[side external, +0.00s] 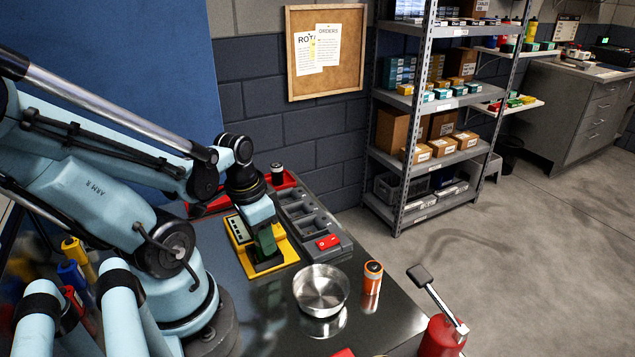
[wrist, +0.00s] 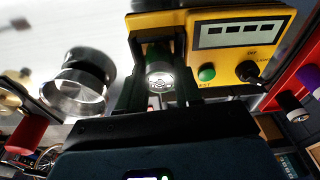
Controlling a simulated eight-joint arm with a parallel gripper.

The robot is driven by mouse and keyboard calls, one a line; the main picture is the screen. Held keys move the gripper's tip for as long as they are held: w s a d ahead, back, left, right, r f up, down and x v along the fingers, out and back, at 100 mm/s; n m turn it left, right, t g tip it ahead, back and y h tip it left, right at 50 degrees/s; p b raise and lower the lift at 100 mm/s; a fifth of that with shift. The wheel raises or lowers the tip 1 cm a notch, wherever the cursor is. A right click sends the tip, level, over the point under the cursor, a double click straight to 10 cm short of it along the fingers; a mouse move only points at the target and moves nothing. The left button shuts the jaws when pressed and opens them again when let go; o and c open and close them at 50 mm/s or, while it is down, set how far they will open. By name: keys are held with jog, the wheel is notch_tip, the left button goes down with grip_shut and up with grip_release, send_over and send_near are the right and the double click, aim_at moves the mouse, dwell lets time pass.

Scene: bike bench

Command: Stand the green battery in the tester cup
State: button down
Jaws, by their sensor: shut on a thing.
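The green battery (wrist: 160,79) is between the two fingers of my gripper (wrist: 161,92) in the wrist view, its bright metal end facing the camera. In the side view the green battery (side external: 267,241) looks upright over the yellow tester (side external: 287,251), with my gripper (side external: 264,246) shut on it from above. The yellow tester (wrist: 207,62) also shows in the wrist view with its display, a green button and a black knob. The tester cup is hidden behind the battery and fingers. I cannot tell whether the battery's lower end is in the cup or above it.
A steel bowl (side external: 321,287) and an orange battery (side external: 372,276) stand on the bench right of the tester.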

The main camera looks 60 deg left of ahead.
aim_at(255, 239)
jog(key=shift+f, duration=0.1)
jog(key=c, duration=1)
grip_release()
jog(key=shift+c, duration=0.2)
notch_tip(255, 239, up, 11)
jog(key=s, duration=0.1)
jog(key=shift+s, duration=0.35)
jog(key=shift+w+d+f, duration=0.1)
jog(key=w+d+m+t, duration=0.1)
jog(key=w+d+t, duration=0.4)
jog(key=w+d, duration=0.4)
jog(key=w, duration=0.4)
jog(key=shift+w+d+f, duration=0.2)
jog(key=shift+d+f, duration=0.05)
jog(key=shift+d, duration=0.1)
